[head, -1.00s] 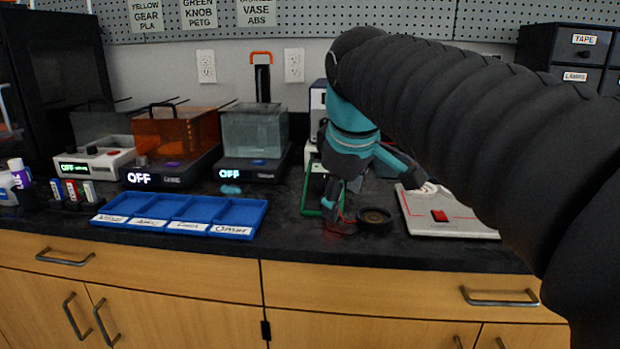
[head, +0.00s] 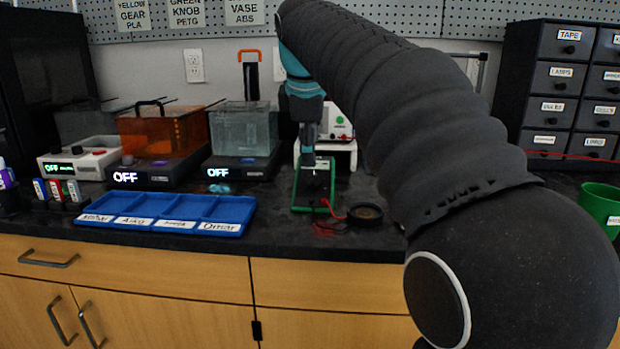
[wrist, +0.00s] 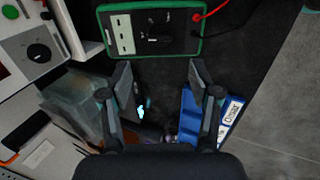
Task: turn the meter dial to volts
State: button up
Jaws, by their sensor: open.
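The meter (head: 301,196) stands on the black counter in a green frame, with a red lead at its right side. In the wrist view the meter (wrist: 188,46) lies at the top, with a pale label panel and a dark dial (wrist: 157,34) on its black face. My gripper (wrist: 160,74) is open and empty, its two fingers pointing towards the meter's near edge with the dial beyond the tips. In the head view my gripper (head: 309,142) points down at the meter's upper part and partly hides it. The dial's setting is too small to read.
A blue sorting tray (head: 170,207) lies left of the meter. A white device with a knob (wrist: 35,48) is near the meter. A green cup (head: 600,203) stands far right. My arm hides part of the right counter.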

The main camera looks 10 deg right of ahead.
aim_at(311, 183)
jog(key=b+x, duration=0.1)
jog(key=x, duration=0.7)
jog(key=c, duration=1.1)
